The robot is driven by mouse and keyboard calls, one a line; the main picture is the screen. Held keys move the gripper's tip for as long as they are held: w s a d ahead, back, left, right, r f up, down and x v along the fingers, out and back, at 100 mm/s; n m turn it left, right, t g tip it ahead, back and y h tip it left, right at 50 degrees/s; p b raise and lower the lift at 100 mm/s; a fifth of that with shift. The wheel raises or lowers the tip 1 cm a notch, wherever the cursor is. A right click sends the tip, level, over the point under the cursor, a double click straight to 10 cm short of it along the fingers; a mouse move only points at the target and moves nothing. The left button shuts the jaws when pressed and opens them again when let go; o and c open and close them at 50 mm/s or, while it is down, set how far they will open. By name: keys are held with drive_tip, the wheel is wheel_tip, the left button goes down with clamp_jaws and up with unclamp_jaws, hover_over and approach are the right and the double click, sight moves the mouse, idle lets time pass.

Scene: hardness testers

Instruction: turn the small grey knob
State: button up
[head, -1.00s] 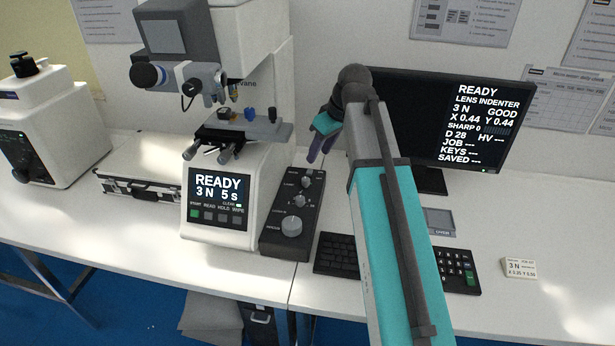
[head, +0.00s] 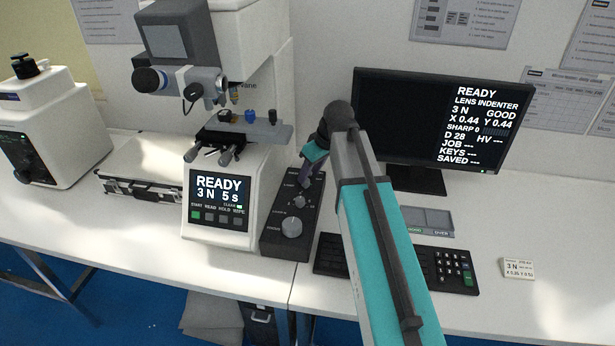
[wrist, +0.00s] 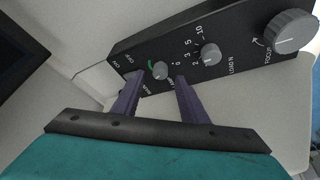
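The small grey knob (wrist: 160,70) sits near the end of a black control box (wrist: 120,50), beside a green curved mark. In the wrist view my gripper (wrist: 159,77) is open, with one purple finger on each side of the small knob's lower edge. The fingers stand apart and nothing shows clamped between them; I cannot tell whether either touches the knob. In the head view my gripper (head: 308,172) is over the far end of the box (head: 272,238), close to the small knob (head: 305,182), which it partly hides.
A medium load knob (wrist: 210,54) and a large focus knob (wrist: 293,31) are on the same box. The white hardness tester (head: 250,190) stands just left of it. A keyboard (head: 335,255) and a monitor (head: 420,120) are to the right.

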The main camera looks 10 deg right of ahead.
sight(307, 181)
drive_tip(key=shift+x, duration=1.65)
clamp_jaws()
